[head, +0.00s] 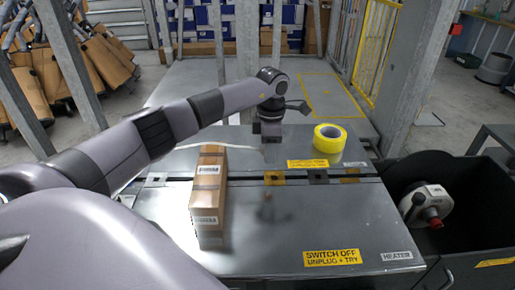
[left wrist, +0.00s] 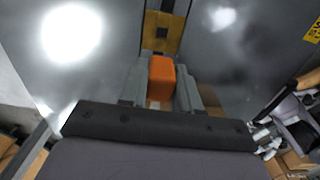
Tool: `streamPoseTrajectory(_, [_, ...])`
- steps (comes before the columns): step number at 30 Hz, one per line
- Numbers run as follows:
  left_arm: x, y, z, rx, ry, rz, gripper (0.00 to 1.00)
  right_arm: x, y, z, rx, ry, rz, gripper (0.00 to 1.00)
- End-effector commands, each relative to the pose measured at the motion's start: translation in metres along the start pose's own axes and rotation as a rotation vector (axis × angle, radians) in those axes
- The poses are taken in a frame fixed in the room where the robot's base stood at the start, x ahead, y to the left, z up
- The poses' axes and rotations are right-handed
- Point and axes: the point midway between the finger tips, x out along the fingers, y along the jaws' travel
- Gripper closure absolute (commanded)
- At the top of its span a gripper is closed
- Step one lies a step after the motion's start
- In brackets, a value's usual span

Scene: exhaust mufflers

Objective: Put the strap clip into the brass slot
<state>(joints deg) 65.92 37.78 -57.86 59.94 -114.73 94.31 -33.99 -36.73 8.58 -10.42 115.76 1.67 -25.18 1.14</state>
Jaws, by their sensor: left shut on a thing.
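My left gripper (head: 271,152) is over the grey bench, just behind a brass slot plate (head: 274,178). In the left wrist view, the left gripper (left wrist: 160,92) is shut on the orange strap clip (left wrist: 161,78), which sits between its two grey fingers. The brass slot (left wrist: 162,32) lies straight ahead of the clip in that view, apart from it in the picture. How high the clip is above the surface I cannot tell. In the head view the clip is hidden by the gripper. A pale strap (head: 215,147) runs left from near the gripper. My right gripper is not in view.
A brown carton (head: 209,190) stands on the bench left of the slots. A yellow tape roll (head: 330,138) lies at the back right. Another brass plate (head: 349,175) is further right. A black bin (head: 460,215) with a reel stands beside the bench.

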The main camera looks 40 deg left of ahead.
Motion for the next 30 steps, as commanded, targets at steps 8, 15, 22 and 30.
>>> streamPoseTrajectory(8, [0.013,0.0,0.016,0.0,-0.001,0.001,0.95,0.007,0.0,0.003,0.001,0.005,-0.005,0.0])
streamPoseTrajectory(15, [0.013,0.0,0.017,0.0,0.0,0.001,0.95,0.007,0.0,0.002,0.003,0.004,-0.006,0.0])
streamPoseTrajectory(22, [0.014,0.0,0.017,0.0,0.0,0.0,0.95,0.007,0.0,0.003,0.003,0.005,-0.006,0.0])
streamPoseTrajectory(30, [0.028,0.0,0.017,0.001,0.001,-0.001,0.95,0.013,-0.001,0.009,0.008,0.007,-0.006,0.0])
